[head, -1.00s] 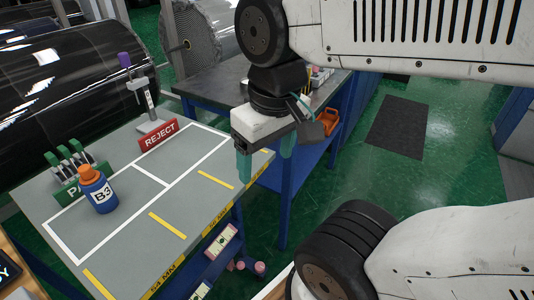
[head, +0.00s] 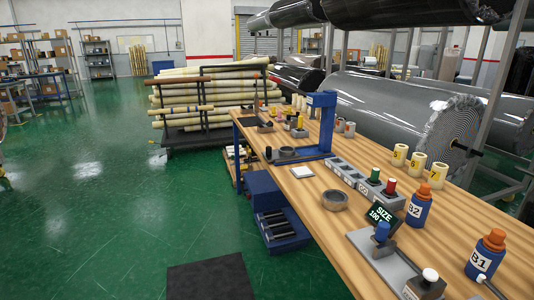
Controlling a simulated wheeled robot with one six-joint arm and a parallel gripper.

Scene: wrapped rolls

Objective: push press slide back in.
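My gripper is not in the head view now. A wooden workbench (head: 262,160) runs from the back middle to the front right. A blue upright frame (head: 322,125), perhaps the press, stands on its far half, with a flat foot reaching left. A grey plate fixture (head: 372,262) with a blue knob (head: 381,232) and a white-topped block (head: 428,283) lies at the front right. I cannot tell which part is the press slide, or whether it is out or in.
Wrapped rolls (head: 385,105) lie behind. Green floor at left is clear.

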